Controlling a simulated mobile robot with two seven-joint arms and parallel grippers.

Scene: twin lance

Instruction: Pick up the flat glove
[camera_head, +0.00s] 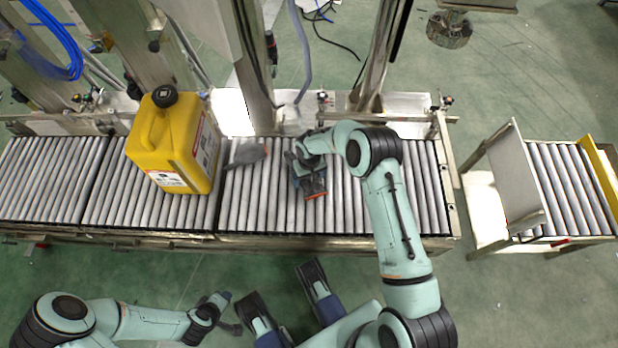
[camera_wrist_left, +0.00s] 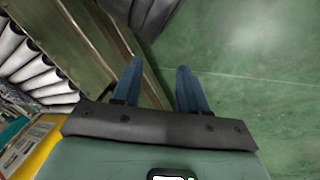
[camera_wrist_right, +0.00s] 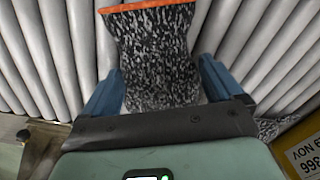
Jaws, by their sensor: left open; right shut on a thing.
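A dark speckled glove (camera_wrist_right: 158,55) with an orange cuff lies between the blue fingers of my right gripper (camera_wrist_right: 160,88), which is shut on it. In the head view this glove (camera_head: 315,187) is over the rollers, partly hidden by my right gripper (camera_head: 303,172). A second grey glove (camera_head: 247,153) lies on the rollers to the left, beside the yellow canister. A speckled edge of it shows in the right wrist view (camera_wrist_right: 268,128). My left gripper (camera_wrist_left: 160,85) is open and empty, in front of the conveyor above the green floor.
A yellow canister (camera_head: 172,143) with a black cap stands on the roller conveyor (camera_head: 255,205) left of the gloves. Metal posts (camera_head: 252,65) rise behind the conveyor. A separate short roller section (camera_head: 565,185) with an upright panel (camera_head: 517,175) stands at the right.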

